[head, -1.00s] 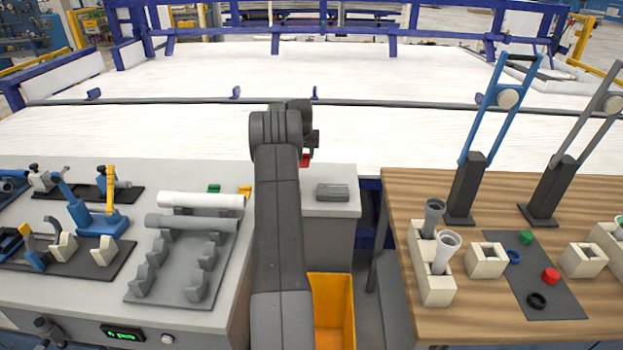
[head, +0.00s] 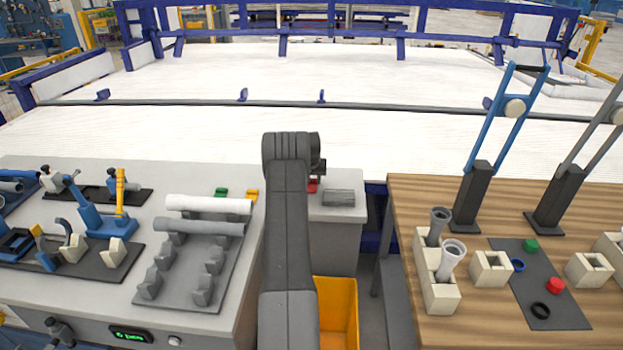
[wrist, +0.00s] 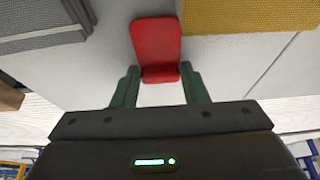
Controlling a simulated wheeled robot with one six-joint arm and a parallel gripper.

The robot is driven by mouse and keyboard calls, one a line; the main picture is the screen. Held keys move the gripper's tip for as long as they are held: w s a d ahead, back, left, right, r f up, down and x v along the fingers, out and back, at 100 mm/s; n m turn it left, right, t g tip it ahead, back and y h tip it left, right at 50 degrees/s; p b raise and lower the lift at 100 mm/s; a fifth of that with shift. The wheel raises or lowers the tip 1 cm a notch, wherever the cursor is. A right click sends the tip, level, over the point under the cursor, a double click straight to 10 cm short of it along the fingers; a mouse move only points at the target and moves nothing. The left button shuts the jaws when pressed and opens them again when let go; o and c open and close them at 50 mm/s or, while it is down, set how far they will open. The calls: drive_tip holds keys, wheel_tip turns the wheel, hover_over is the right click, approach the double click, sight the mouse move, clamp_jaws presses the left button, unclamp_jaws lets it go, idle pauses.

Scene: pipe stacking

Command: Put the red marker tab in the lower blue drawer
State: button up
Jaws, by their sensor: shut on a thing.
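The red marker tab (wrist: 156,45) is upright-looking and bent at its lower end in the wrist view. My gripper (wrist: 158,76) is shut on that lower end, with a dark green finger on each side. In the head view the red tab (head: 313,184) shows just right of my arm, below my gripper (head: 318,170), which is mostly hidden by the arm. It is over the grey cabinet top, left of the grey block; I cannot tell whether it touches the surface. I cannot make out the lower blue drawer in either view.
A ridged grey block (head: 339,198) lies close right of the tab. A yellow tab (head: 252,195) and a green tab (head: 221,192) lie left of my arm, behind the pipes on the rack (head: 190,285). A yellow bin (head: 338,305) stands below, between the bench and wooden table (head: 400,200).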

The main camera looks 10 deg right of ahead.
drive_tip(key=shift+f, duration=0.15)
drive_tip(key=o, duration=0.9)
drive_tip(key=shift+o, duration=0.2)
